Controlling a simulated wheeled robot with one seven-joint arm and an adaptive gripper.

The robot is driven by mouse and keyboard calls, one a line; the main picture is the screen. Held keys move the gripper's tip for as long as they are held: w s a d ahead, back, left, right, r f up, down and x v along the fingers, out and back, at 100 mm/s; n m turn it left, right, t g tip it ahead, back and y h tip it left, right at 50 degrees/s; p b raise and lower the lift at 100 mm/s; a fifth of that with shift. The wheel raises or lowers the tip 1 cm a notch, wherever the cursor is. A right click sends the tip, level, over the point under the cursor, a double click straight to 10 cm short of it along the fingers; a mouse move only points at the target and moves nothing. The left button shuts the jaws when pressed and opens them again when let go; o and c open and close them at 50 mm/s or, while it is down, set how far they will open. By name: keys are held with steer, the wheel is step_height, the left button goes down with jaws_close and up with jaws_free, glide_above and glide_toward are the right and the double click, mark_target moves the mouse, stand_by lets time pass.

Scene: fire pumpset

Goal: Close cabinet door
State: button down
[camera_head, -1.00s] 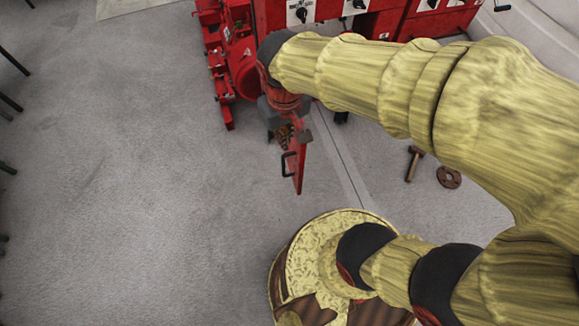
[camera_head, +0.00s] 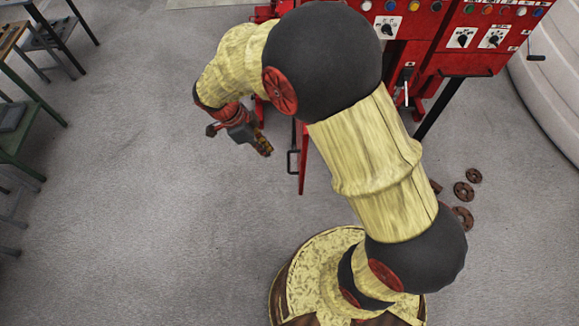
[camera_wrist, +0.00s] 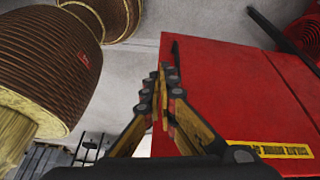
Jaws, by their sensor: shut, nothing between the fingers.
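The red cabinet door (camera_head: 302,168) stands open, seen nearly edge-on in the head view, sticking out from the red pumpset toward my base. Its black handle (camera_head: 292,162) is on its left face. My gripper (camera_head: 266,150) is to the left of the door, apart from the handle in that picture, with its fingers closed and empty. In the wrist view the closed fingertips (camera_wrist: 163,72) are in front of or beside a large red panel (camera_wrist: 225,85) with a yellow label. I cannot tell there whether they touch it. My arm hides the door's hinge side.
The red pumpset control panel (camera_head: 450,40) with knobs and coloured buttons is at the top right. Several brown flanges (camera_head: 463,192) lie on the floor to the right. Tables (camera_head: 25,100) stand at the far left. The grey floor left of the door is clear.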

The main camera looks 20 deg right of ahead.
steer(key=s+d+f+m+b, duration=0.2)
steer(key=d+f+b, duration=0.1)
steer(key=d+f, duration=0.4)
step_height(320, 180, down, 2)
steer(key=shift+s+d+f, duration=0.15)
steer(key=shift+s, duration=0.25)
steer(key=shift+d, duration=0.1)
stand_by(0.3)
